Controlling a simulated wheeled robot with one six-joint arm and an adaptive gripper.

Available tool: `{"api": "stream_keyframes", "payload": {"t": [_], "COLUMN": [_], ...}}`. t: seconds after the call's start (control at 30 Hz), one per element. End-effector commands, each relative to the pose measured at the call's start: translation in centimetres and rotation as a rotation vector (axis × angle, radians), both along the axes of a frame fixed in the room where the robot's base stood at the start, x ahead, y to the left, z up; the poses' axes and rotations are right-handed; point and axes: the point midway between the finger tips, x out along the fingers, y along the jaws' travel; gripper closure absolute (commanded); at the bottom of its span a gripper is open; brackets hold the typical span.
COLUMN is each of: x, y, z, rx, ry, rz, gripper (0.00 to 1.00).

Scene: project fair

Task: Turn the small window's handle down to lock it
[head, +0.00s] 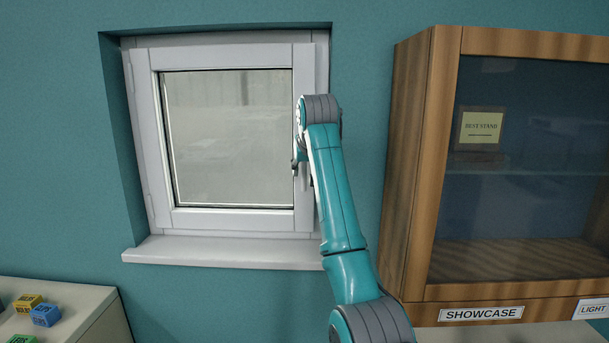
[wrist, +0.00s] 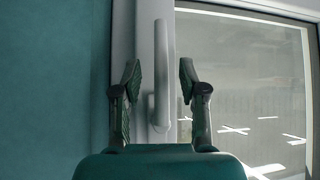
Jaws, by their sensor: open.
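The small window (head: 305,70) is set in the teal wall, with its white sash shut against the frame as far as I can see. Its light handle (head: 307,182) stands on the sash's right side and points down, parallel to the frame edge. My gripper (head: 301,163) is at the handle, and my arm hides much of it in the head view. In the wrist view, which looks turned upside down, the handle (wrist: 162,60) stands upright between the two fingers. My gripper (wrist: 160,75) is open there, with a gap on each side of the handle.
A wooden showcase (head: 415,160) with a glass front stands to the right of the window. A white sill (head: 220,251) juts out below the window. At lower left is a pale counter (head: 85,300) with several coloured blocks. The wall left of the window is bare.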

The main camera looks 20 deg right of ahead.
Motion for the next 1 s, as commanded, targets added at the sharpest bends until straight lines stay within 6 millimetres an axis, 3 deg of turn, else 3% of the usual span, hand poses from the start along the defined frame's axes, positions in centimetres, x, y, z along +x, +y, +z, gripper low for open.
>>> {"api": "stream_keyframes", "payload": {"t": [0.2,0.4,1.0], "x": [-3.1,-4.9,-5.6], "y": [0.4,0.7,0.7], "z": [3.2,5.0,5.6], "rx": [0.0,-0.001,-0.001], "ry": [-0.004,-0.002,0.0], "rz": [0.0,-0.001,-0.001], "gripper": [0.58,0.58,0.58]}}
